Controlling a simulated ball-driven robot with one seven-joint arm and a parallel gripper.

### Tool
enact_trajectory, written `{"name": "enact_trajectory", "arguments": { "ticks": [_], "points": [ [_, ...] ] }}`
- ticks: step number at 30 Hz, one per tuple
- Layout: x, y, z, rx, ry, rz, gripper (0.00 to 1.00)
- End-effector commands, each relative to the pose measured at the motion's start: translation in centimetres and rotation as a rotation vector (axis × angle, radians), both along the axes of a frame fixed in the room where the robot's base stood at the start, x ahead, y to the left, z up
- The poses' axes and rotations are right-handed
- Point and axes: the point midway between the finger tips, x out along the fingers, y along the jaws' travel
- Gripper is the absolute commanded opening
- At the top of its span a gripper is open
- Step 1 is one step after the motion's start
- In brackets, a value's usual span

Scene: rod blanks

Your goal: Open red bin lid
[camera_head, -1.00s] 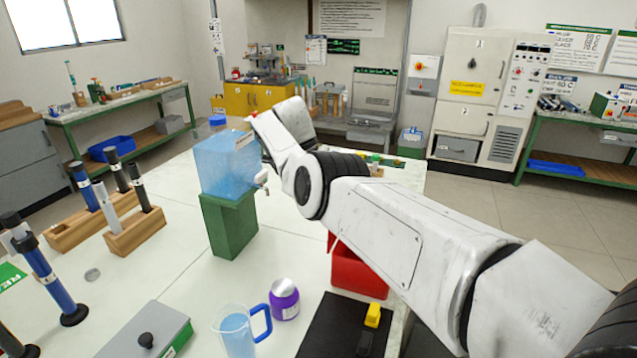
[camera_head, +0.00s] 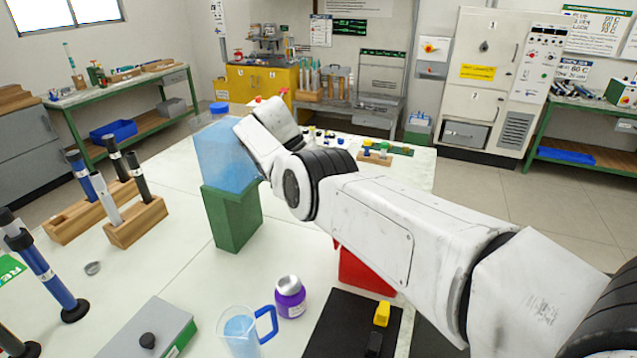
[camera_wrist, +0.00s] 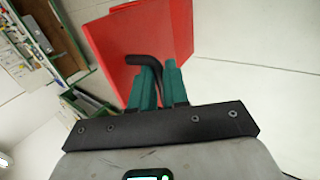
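The red bin (camera_head: 362,274) stands on the white table in the head view, mostly hidden behind my arm. In the wrist view, red panels (camera_wrist: 110,50) of the bin or its lid fill the space ahead of my fingers; I cannot tell how far the lid is raised. A black bent handle (camera_wrist: 145,60) stands out in front of the red surface. My gripper (camera_wrist: 160,85) has its two teal fingers close together, with the handle's shank between them. The gripper is hidden behind my arm in the head view.
A blue water container (camera_head: 222,155) on a green stand (camera_head: 232,220) is close to my arm. A purple jar (camera_head: 290,298), a clear jug (camera_head: 238,332) and a black mat (camera_head: 335,330) are near the front. Wooden rod racks (camera_head: 137,222) stand left. The table's middle-left is clear.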

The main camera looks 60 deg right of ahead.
Motion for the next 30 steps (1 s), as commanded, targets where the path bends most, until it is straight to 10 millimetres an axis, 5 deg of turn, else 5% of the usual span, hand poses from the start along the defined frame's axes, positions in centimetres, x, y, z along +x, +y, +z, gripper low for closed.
{"name": "enact_trajectory", "arguments": {
  "ticks": [7,17,30],
  "points": [
    [-0.1,0.0,-0.3,-0.001,0.004,0.001,0.38],
    [0.0,-0.1,0.2,-0.006,0.002,0.003,0.38],
    [-0.1,0.4,4.0,-0.002,-0.007,0.012,0.38]
  ]
}}
